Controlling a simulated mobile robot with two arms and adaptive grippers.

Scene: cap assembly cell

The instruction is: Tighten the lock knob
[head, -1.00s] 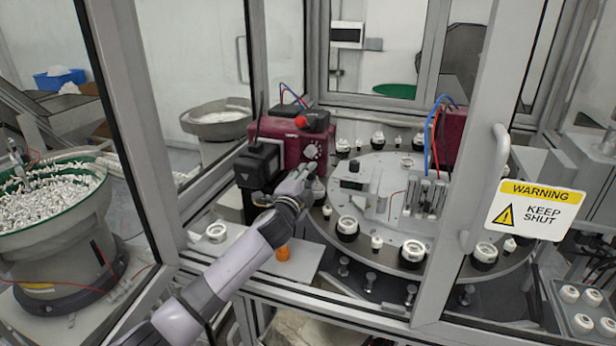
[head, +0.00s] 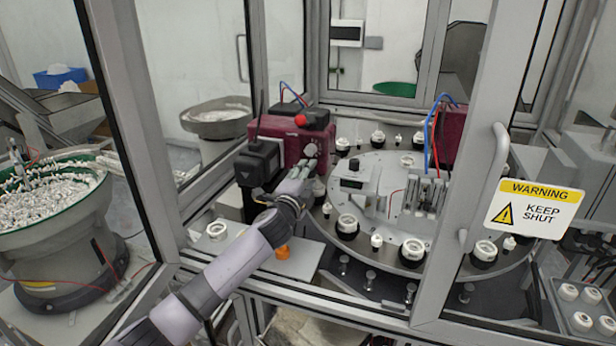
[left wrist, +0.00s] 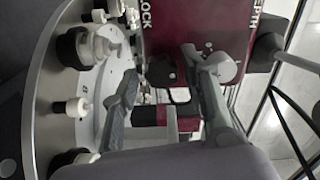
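The red machine head (head: 284,142) stands behind the cell's frame, left of the round turntable. A pale round knob (head: 310,151) is on its front face. My left gripper (head: 303,168) is just below and in front of this knob. In the left wrist view, my left gripper (left wrist: 160,85) is open with its fingers apart. The red face (left wrist: 190,25) there carries the words LOCK and DEPTH. A grey knob (left wrist: 223,66) shows beside the right finger; I cannot tell which label it belongs to. No knob is visibly gripped. My right gripper is not in view.
The turntable (head: 385,258) with white caps on black holders is close on the right. Frame posts and the door (head: 478,190) with a warning sign bound the opening.

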